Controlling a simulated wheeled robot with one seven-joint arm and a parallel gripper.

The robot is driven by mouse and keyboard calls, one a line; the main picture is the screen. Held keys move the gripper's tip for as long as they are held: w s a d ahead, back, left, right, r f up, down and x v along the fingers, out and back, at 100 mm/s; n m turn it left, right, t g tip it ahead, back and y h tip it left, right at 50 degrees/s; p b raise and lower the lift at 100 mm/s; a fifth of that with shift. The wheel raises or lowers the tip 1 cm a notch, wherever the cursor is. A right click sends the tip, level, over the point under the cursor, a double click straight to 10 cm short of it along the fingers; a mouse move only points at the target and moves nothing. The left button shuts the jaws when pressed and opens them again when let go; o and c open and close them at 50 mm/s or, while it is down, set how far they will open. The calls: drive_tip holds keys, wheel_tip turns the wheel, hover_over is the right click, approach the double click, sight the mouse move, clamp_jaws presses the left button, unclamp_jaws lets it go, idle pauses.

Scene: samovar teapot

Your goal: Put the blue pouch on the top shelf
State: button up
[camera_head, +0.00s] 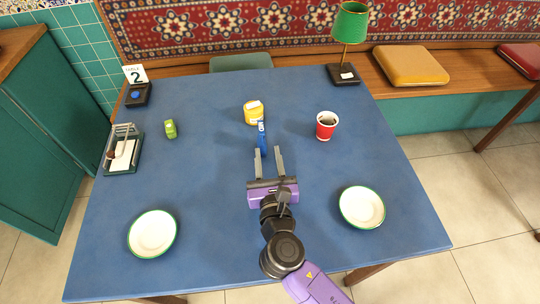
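The blue pouch (262,138) is a small narrow blue item with a pale top, near the middle of the blue table. It stands just in front of a yellow container with a white lid. My gripper (267,151) is open, its two grey fingers spread and pointing at the pouch. The pouch's near end is at or just beyond the fingertips, nearer the left finger; I cannot tell whether it is between them. No shelf can be clearly made out in this view.
The yellow container (253,112) is close behind the pouch. A red cup (326,125) stands to the right, a green item (170,129) to the left. Two plates (152,233) (362,207) lie near the front. A lamp (349,30), number stand (137,85) and small tray (123,157) line the edges.

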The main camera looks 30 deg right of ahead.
sight(262, 133)
drive_tip(key=shift+a+r+t, duration=0.3)
drive_tip(key=shift+r+t, duration=0.1)
drive_tip(key=shift+r, duration=0.35)
drive_tip(key=shift+f+x, duration=0.25)
drive_tip(key=shift+x, duration=1.65)
drive_tip(key=shift+f+x, duration=0.2)
drive_tip(key=shift+x, duration=1.75)
drive_tip(key=shift+a, duration=0.15)
clamp_jaws()
